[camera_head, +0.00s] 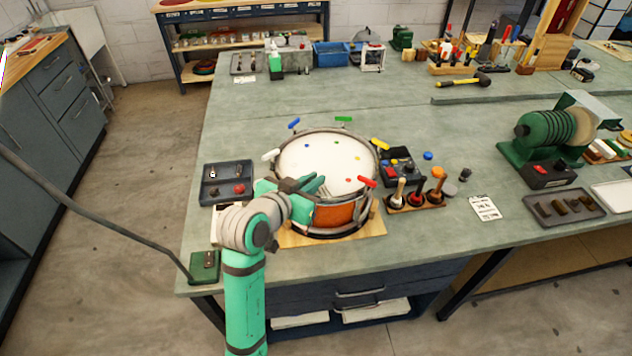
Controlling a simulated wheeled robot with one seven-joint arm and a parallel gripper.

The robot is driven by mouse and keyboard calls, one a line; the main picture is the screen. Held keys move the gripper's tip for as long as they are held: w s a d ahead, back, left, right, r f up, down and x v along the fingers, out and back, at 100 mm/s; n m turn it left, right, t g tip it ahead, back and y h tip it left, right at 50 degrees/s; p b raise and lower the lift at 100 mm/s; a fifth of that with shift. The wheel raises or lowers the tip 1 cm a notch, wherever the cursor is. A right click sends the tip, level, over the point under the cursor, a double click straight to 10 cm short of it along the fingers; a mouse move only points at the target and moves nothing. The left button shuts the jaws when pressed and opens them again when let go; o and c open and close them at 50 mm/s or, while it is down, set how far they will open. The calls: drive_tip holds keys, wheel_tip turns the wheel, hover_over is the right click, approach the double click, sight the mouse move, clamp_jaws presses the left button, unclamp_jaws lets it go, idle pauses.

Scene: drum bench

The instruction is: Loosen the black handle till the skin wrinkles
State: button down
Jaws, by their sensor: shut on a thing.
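The drum stands on a wooden board on the bench, with a white skin (318,160), a metal rim and an orange shell (338,214). Coloured handles ring the rim: blue (294,123), green (344,119), yellow (380,145), red (367,181) and white (271,155). My gripper (318,184) is over the drum's front left rim, its green fingers shut. The place in the ring that it covers fits the black handle, which I cannot make out behind the fingers and wrist. The skin looks smooth at this size, with small coloured dots near its edge.
A dark parts tray (228,170) lies left of the drum. A black control box (397,166) and a rack of wooden-handled tools (416,198) stand close on its right. A green machine (550,135) is farther right.

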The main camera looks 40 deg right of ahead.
drive_tip(key=shift+w+a+n+t+y, duration=0.2)
drive_tip(key=shift+n+t+y, duration=0.3)
drive_tip(key=shift+n+t, duration=0.45)
drive_tip(key=shift+w+a+n+t+y, duration=0.1)
drive_tip(key=shift+w+n+t+y, duration=0.3)
drive_tip(key=shift+n+t, duration=0.55)
drive_tip(key=shift+s, duration=0.1)
drive_tip(key=c, duration=2.1)
unclamp_jaws()
drive_tip(key=shift+a, duration=0.1)
